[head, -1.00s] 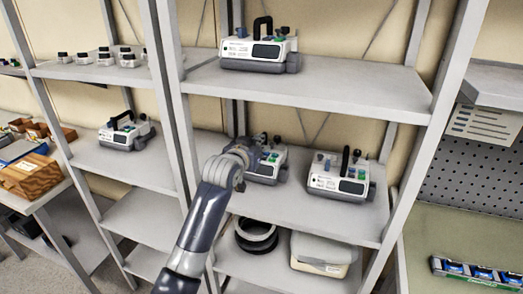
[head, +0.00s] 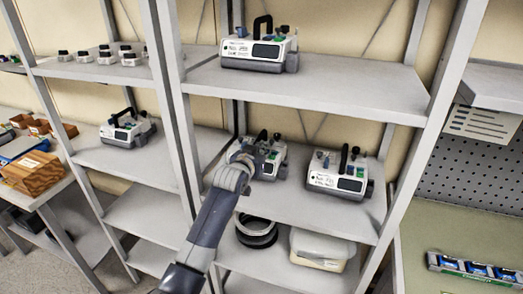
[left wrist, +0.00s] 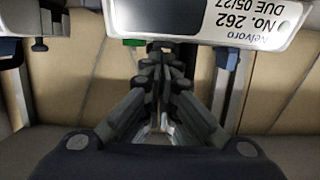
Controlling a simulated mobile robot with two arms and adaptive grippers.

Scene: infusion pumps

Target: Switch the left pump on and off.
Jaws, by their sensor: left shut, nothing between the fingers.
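The left pump (head: 273,164) stands on the middle shelf, a white and grey box with a dark handle, partly hidden by my left gripper (head: 259,152). In the left wrist view the pump's white face (left wrist: 240,18) shows upside down, with a label reading "No. 262 DUE 05/27", a dark screen (left wrist: 155,15) and a green button (left wrist: 133,42). My left gripper (left wrist: 159,50) is shut and empty, its tips close to the face's edge near the green button. I cannot tell whether they touch. My right gripper is not in view.
Another pump (head: 338,178) stands to the right on the same shelf. One pump (head: 259,50) is on the shelf above and one (head: 127,130) in the left bay. Shelf posts (head: 172,100) flank my arm. Black rings (head: 256,236) and a pale container (head: 318,249) lie below.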

